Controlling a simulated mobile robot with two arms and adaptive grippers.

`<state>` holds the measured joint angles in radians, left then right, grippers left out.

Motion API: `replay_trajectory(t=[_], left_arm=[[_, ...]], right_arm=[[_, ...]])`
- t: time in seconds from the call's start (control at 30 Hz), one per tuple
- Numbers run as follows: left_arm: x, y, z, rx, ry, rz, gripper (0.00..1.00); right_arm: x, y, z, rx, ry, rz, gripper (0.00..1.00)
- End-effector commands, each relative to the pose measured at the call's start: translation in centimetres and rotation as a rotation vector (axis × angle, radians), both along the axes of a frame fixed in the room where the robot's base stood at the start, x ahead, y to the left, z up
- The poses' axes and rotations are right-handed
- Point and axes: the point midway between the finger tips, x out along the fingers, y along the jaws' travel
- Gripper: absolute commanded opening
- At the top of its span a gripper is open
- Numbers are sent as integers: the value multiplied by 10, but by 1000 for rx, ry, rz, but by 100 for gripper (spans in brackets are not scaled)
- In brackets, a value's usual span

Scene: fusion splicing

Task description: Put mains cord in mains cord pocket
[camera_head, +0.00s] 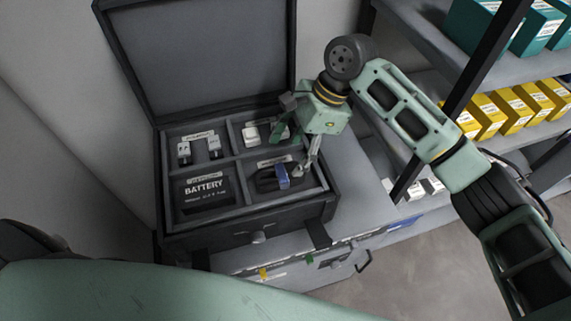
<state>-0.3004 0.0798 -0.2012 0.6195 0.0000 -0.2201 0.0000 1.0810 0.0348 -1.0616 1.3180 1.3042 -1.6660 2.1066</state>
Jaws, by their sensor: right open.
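An open dark case (196,226) stands on a grey surface, its lid raised at the back. What looks like the mains cord (266,180), a dark coil with a blue band, lies in the front right pocket of the case. That pocket has a small label along its back edge, too small to read. My right gripper (291,150) is open above the right side of the case. One finger reaches down close beside the blue band; I cannot tell if it touches. My left gripper is not in view.
The front left pocket holds a dark battery (204,190). The back left pocket holds two white plug-like pieces (198,148); the back right holds a white block (251,134). Shelves with yellow boxes (511,108) and teal boxes (536,32) stand to the right.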

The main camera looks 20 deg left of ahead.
Motion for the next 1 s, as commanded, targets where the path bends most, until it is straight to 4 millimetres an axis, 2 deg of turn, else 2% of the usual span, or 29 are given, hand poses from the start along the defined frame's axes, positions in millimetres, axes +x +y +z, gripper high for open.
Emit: replay_trajectory(t=[0.2, 0.33, 1.0], left_arm=[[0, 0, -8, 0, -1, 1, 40], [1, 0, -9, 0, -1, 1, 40], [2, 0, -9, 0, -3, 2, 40]], right_arm=[[9, -12, 36, 1, -1, 1, 64], [12, -16, 47, 0, 0, 0, 64], [12, -18, 51, -1, 1, 0, 64]])
